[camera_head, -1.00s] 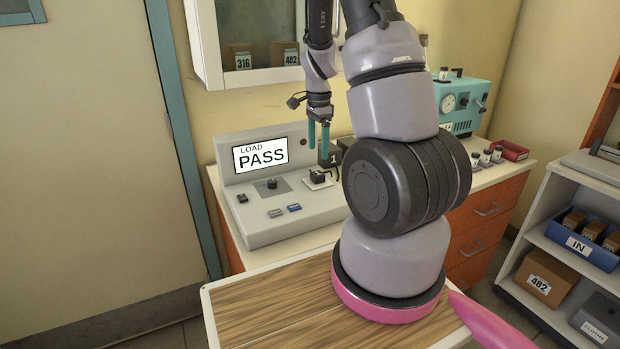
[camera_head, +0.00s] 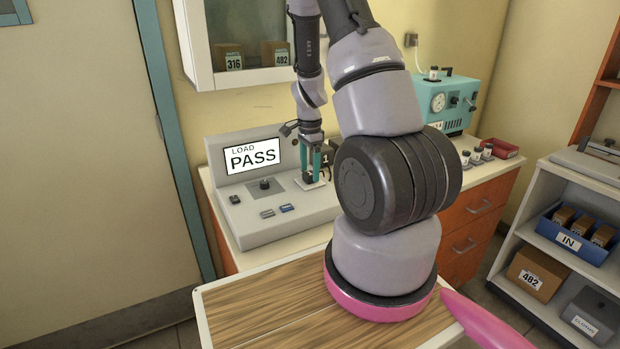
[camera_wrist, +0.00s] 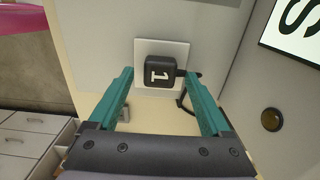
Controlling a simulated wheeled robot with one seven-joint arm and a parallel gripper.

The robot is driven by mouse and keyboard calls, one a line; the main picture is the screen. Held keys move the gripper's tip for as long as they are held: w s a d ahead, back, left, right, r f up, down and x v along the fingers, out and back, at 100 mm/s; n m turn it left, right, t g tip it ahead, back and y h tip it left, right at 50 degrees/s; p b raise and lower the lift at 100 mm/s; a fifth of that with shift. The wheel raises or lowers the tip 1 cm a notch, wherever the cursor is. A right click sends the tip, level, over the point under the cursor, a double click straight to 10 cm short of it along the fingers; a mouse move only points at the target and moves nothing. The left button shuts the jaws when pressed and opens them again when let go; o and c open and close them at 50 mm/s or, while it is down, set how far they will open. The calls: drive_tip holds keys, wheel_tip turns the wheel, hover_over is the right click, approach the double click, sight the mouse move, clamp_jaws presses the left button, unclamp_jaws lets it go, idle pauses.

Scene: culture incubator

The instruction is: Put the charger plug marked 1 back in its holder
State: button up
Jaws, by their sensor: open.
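The charger plug marked 1 (camera_wrist: 158,72) is a black block with a white 1 and a dark cord. It sits on a white square plate (camera_wrist: 178,49) on the tester console (camera_head: 262,228). In the head view the plug (camera_head: 309,178) is partly hidden by my gripper (camera_head: 310,174). My gripper is open, pointing down. In the wrist view its teal fingers lie either side of the plug, with gaps; whether the tips are down to its height I cannot tell. A dark holder marked 1 (camera_head: 327,158) stands just behind and right of the plug, partly hidden by my arm.
The console's screen (camera_head: 252,158) reads LOAD PASS. A knob (camera_head: 265,184) and small switches sit left of the plug. A teal device (camera_head: 447,103), small vials and a red tray (camera_head: 499,148) stand farther right on the counter. A wall cabinet hangs above.

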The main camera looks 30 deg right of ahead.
sight(310, 173)
drive_tip(key=shift+f, duration=0.75)
idle(0.5)
clamp_jaws()
drive_tip(key=shift+r, duration=3)
